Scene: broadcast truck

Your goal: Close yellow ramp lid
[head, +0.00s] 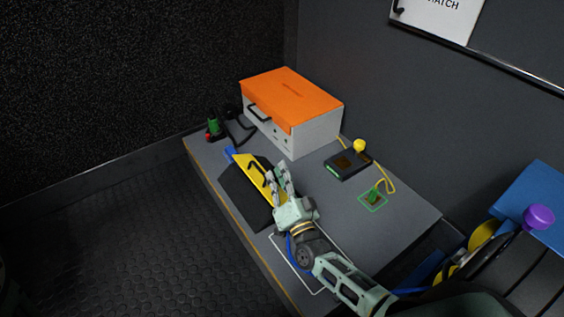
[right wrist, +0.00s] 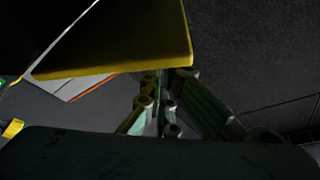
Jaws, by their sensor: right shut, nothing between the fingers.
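The yellow ramp lid (head: 247,170) with a black handle is at the left edge of the grey bench, against a black wedge-shaped body (head: 240,195). It looks tilted; its exact angle is hard to tell. My right gripper (head: 278,176) is at the lid's right end, fingers shut and empty. In the right wrist view the yellow lid (right wrist: 125,50) spans the top, its lower edge close by my right fingers (right wrist: 160,115). I cannot tell whether they touch. My left gripper is not in view.
A grey case with an orange top (head: 293,95) stands at the back of the bench. A black box (head: 347,163), a yellow knob (head: 359,146) and a green-outlined pad (head: 373,199) lie to the right. A green-and-red item (head: 213,127) sits at the far left corner.

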